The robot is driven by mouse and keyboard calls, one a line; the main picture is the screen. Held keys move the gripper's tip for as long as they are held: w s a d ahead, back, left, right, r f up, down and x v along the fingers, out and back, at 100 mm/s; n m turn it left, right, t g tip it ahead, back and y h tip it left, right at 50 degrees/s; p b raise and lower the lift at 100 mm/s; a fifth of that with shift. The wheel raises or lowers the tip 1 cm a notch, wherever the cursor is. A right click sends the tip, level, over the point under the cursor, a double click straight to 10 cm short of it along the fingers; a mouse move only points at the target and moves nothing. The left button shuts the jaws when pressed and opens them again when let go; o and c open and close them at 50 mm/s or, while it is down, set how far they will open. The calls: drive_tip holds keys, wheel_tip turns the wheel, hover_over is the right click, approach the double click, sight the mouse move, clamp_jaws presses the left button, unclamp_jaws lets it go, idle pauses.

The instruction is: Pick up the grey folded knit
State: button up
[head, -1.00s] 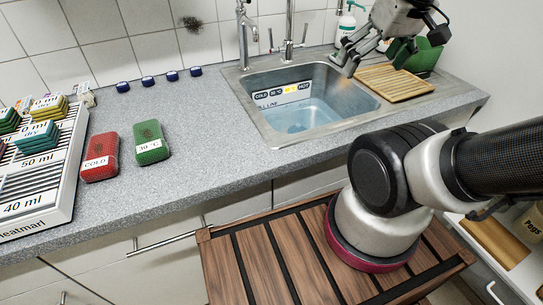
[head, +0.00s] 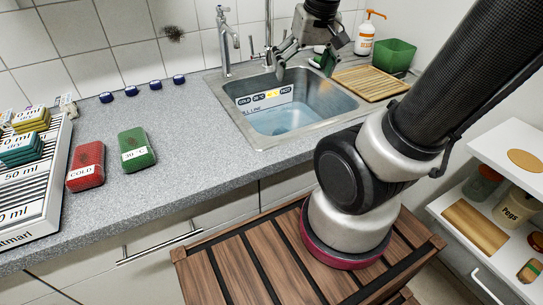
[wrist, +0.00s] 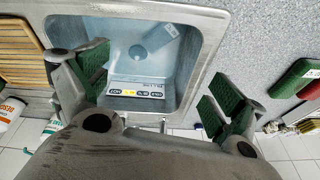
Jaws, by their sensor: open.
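I cannot make out a grey folded knit in either view. My gripper (head: 304,62) is open and empty above the back right part of the sink (head: 335,97). In the wrist view my gripper (wrist: 157,88) has its two green-padded fingers spread wide, with the sink basin (wrist: 188,85) below and between them. On the counter left of the sink lie a red folded pack (head: 87,160) marked COLD and a green one (head: 136,157) marked 30 °C.
A slatted wooden board (head: 370,82), a green bin (head: 397,57) and a pump bottle (head: 366,38) stand right of the sink. A white rack (head: 35,190) with small packs is at left. Blue knobs (head: 132,90) line the back. The counter's front middle is clear.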

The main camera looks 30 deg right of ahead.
drive_tip(key=w+f+m+g, duration=0.1)
drive_tip(key=w+f, duration=0.3)
drive_tip(key=f, duration=0.4)
drive_tip(key=w+a+f+m+g, duration=0.1)
drive_tip(key=w+f+m, duration=0.2)
drive_tip(key=f, duration=0.6)
drive_tip(key=w+f+m+g, duration=0.1)
drive_tip(key=w+f+m, duration=0.1)
drive_tip(key=w+f, duration=0.3)
drive_tip(key=shift+w+a+f, duration=0.1)
drive_tip(key=shift+a+f, duration=0.1)
drive_tip(key=shift+f, duration=0.85)
drive_tip(key=shift+a+f, duration=0.2)
drive_tip(key=shift+f, duration=0.85)
wheel_tip(320, 180, down, 9)
drive_tip(key=shift+r, duration=0.2)
drive_tip(key=c, duration=1.2)
drive_tip(key=shift+r, duration=0.1)
